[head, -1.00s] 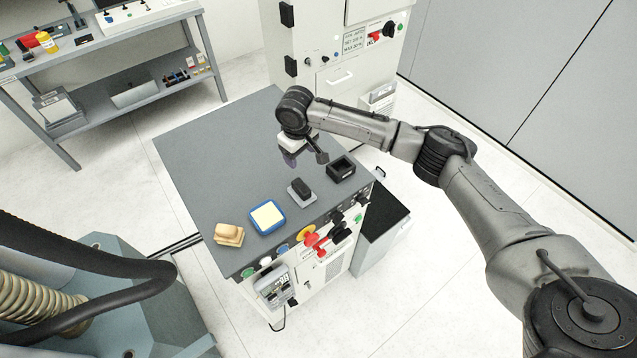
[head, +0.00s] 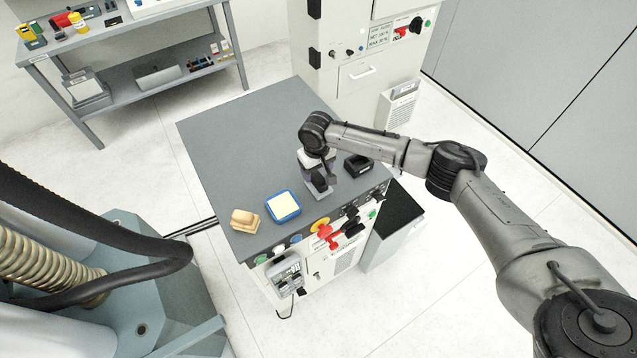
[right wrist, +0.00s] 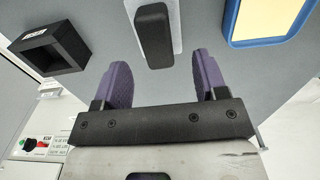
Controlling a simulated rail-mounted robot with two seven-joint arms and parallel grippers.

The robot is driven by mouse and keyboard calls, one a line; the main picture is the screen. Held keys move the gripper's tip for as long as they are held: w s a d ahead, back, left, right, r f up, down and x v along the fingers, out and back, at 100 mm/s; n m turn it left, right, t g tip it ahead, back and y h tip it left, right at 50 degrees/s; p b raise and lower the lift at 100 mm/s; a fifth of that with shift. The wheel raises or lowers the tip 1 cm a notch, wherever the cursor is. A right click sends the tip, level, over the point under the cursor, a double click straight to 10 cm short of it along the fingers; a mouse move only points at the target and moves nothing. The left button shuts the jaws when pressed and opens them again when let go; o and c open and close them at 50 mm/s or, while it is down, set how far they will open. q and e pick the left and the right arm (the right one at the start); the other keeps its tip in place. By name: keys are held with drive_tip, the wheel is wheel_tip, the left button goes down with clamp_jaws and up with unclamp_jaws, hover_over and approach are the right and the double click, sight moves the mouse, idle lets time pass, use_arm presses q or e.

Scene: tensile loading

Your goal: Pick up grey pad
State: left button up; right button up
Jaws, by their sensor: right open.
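In the right wrist view a dark grey, rounded block (right wrist: 153,38) lies on a light grey plate (right wrist: 176,28); I take these as the grey pad. My right gripper (right wrist: 161,62) is open, its two purple fingers apart on either side of the block's near end. Nothing shows between the fingers in their grip, and I cannot tell the height left. In the head view my right gripper (head: 318,184) is over the front part of the grey bench top and largely hides the pad. My left gripper is not in view.
A blue tray with a pale yellow pad (head: 283,205) and a tan block (head: 244,220) lie to the left on the bench top (head: 235,130). A black open box (head: 357,165) stands close on the right. The rear bench top is clear.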

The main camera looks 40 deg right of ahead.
sight(319, 178)
drive_tip(key=shift+s+f, duration=0.1)
drive_tip(key=shift+f, duration=0.35)
drive_tip(key=shift+s+d+f+p, duration=0.15)
drive_tip(key=shift+f+p, duration=0.3)
drive_tip(key=shift+f, duration=1.6)
drive_tip(key=shift+c, duration=0.3)
drive_tip(key=c, duration=1)
drive_tip(key=shift+r, duration=0.1)
drive_tip(key=shift+c, duration=0.2)
